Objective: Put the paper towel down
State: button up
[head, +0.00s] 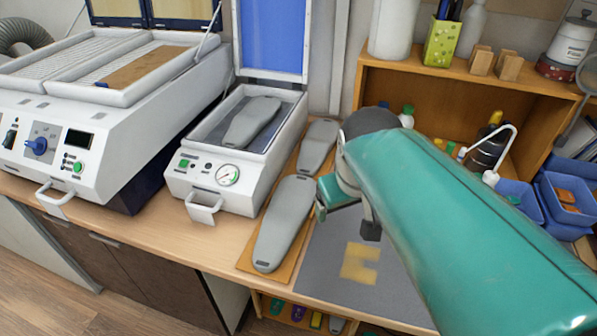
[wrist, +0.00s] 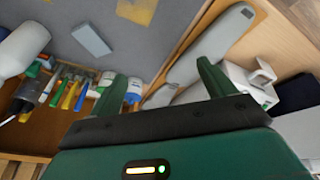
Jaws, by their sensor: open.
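My gripper (wrist: 162,80) is open in the wrist view, with its two green fingers apart and nothing between them. In the head view my teal arm covers that area. Another white cylinder (head: 392,30) stands on top of the shelf in the head view; I cannot tell whether it is paper towel.
Grey insole forms (head: 284,222) lie on a wooden board left of the mat. A press with a gauge (head: 228,175) and a larger machine (head: 90,110) stand further left. The wooden shelf (head: 450,86) holds bottles and tools. A blue-grey block (wrist: 92,40) lies on the mat.

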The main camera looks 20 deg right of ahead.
jog(key=s+a+t+y, duration=0.1)
jog(key=s+a, duration=0.3)
jog(key=a, duration=0.1)
jog(key=shift+s+a+f+m+t, duration=0.15)
jog(key=shift+s+f+m+t, duration=0.05)
jog(key=shift+f+m+t, duration=0.1)
